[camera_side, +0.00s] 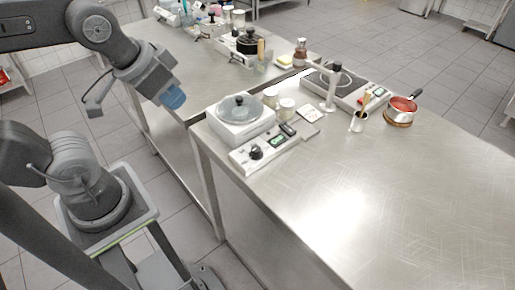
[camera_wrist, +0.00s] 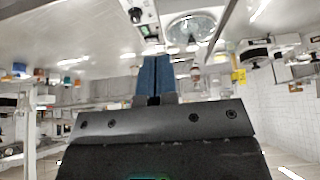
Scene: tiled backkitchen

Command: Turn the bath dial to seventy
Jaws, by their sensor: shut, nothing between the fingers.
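The bath (camera_side: 240,132) is a white box with a round clear lid (camera_side: 238,107), standing near the bench's left edge in the side view. Its front panel carries a black dial (camera_side: 256,152) and a small green display (camera_side: 277,141). The reading and the dial's mark are too small to make out. In the wrist view the dial (camera_wrist: 135,15) and the round lid (camera_wrist: 190,25) show at the top. My gripper (camera_side: 175,101) hangs left of the bath, above the bench edge and apart from the dial. Its blue fingers (camera_wrist: 155,59) are shut with nothing between them.
Jars (camera_side: 286,107) stand behind the bath. A second bench with a black pot (camera_side: 248,42) lies behind. The front of the steel bench (camera_side: 350,200) is clear.

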